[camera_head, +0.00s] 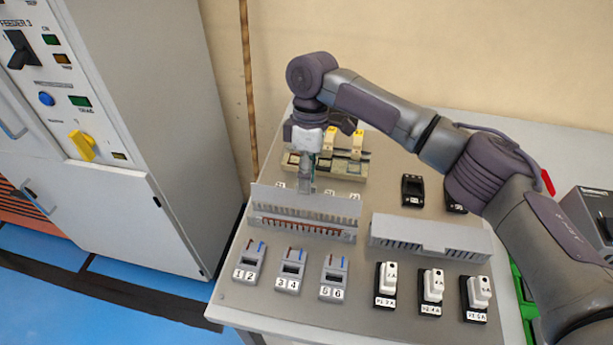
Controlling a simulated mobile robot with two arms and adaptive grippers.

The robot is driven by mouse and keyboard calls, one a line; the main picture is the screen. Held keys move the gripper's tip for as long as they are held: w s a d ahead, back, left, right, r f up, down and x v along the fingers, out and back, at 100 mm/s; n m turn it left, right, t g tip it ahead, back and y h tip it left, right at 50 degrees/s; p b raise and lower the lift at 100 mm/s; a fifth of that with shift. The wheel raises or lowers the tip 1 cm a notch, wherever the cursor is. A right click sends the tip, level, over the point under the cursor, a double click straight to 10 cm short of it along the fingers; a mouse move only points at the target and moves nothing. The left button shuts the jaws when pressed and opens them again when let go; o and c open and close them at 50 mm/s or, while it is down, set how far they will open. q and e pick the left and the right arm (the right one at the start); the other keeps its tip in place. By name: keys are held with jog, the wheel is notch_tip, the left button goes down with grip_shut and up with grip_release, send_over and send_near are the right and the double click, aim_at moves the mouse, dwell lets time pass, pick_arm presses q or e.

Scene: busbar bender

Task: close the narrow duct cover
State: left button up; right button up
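The left wiring duct (300,230) is a grey slotted channel on the panel table, with brownish wires showing inside. Its grey cover (335,209) stands tilted up along the duct's far side, so the duct is open. My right gripper (306,189) points down at the upper edge of this cover, left of its middle. Its fingers look close together; I cannot tell whether they touch or grip the cover. A second slotted duct (430,236) to the right has a flat grey top that looks shut. My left gripper is out of view.
Numbered grey terminal blocks (290,271) and black-and-white switches (432,286) line the front of the table. A beige block with yellow parts (345,150) stands behind the gripper. A grey cabinet (160,120) is at left.

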jog(key=shift+f, duration=0.3)
grip_shut()
